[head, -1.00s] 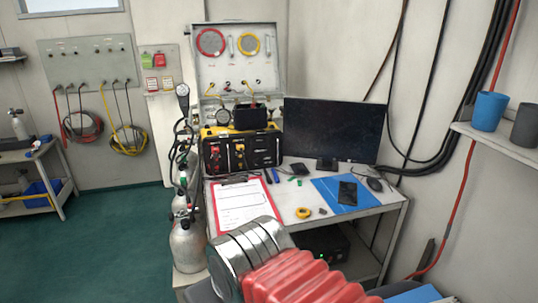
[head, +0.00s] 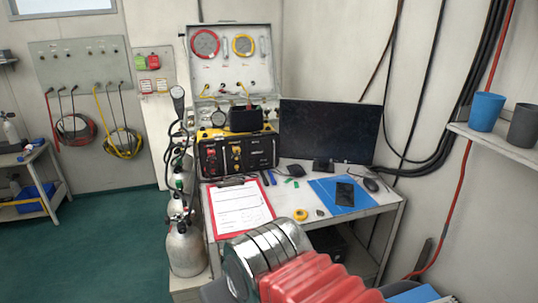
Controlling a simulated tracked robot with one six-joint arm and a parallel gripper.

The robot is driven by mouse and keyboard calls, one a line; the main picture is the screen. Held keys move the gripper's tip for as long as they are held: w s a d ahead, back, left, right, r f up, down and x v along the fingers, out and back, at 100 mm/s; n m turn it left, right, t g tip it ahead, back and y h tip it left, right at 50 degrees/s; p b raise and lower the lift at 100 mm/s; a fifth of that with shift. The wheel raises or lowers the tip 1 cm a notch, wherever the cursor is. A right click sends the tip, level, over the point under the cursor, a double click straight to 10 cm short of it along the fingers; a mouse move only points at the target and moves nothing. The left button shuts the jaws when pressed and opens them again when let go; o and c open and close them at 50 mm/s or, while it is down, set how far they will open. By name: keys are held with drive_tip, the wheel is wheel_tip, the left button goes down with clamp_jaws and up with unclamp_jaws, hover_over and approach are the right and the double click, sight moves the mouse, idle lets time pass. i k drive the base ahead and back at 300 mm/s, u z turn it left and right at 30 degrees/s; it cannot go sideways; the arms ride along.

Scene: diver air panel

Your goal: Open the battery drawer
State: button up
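I cannot pick out the battery drawer at this size. My arm, with a red ribbed sleeve and metal rings, enters from the bottom, in front of the desk. My gripper is not visible in this view.
A red clipboard (head: 240,208), a blue mat (head: 343,194), a yellow tape roll (head: 301,214) and a monitor (head: 328,131) are on the desk (head: 384,200). Gas cylinders (head: 186,247) stand at its left. Blue and grey cups (head: 486,111) sit on a right shelf. Green floor is clear at left.

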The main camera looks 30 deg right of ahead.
sight(256, 147)
drive_tip(key=u, duration=0.05)
drive_tip(key=i, duration=1)
drive_tip(key=z, duration=0.05)
